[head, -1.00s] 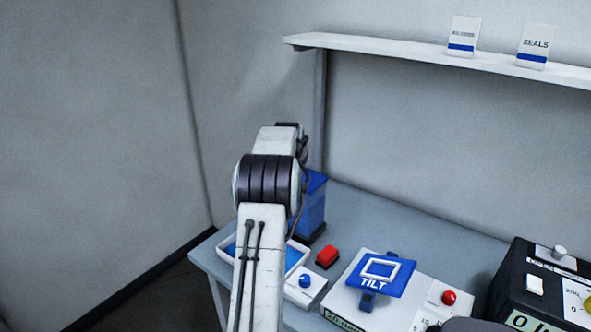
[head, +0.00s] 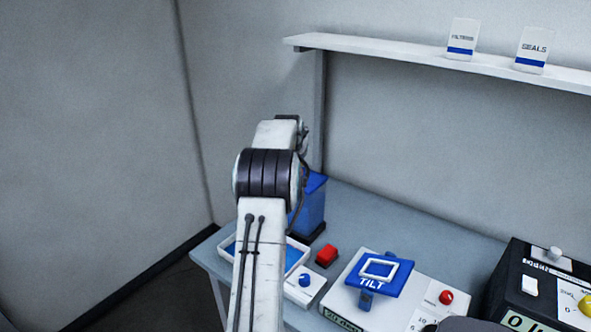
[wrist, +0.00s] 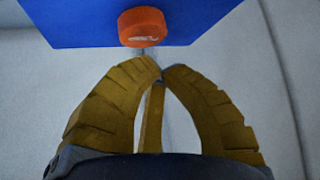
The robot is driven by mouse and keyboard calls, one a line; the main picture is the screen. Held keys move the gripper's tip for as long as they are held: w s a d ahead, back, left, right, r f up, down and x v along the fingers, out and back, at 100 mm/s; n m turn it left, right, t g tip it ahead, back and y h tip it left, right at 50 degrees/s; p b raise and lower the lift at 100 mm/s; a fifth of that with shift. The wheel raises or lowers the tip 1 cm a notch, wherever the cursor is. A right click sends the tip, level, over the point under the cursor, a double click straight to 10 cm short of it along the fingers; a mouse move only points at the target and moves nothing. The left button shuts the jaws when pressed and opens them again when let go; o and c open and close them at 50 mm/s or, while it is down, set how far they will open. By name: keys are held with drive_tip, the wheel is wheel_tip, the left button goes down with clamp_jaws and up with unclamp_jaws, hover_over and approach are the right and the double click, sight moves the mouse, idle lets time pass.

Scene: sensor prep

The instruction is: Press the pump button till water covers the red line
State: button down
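In the wrist view an orange-red round button (wrist: 143,26) with a pale mark sits on a blue panel (wrist: 85,22). I cannot tell for sure that it is the pump button. My gripper (wrist: 160,68) is shut and empty; its yellow finger tips meet just below the button in the picture, seemingly apart from it. In the head view my arm hides the gripper. A blue box (head: 314,205) stands partly behind my arm. No red line or water level can be made out.
On the bench lie a white tray with a blue inside (head: 294,258), a red block (head: 327,256), a blue knob (head: 306,280), a blue TILT plate (head: 380,276) and a red button (head: 446,297). A black meter box (head: 515,290) stands right. A shelf (head: 400,58) runs above.

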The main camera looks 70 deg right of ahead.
drive_tip(key=shift+r+p, duration=1.65)
drive_tip(key=shift+r, duration=0.55)
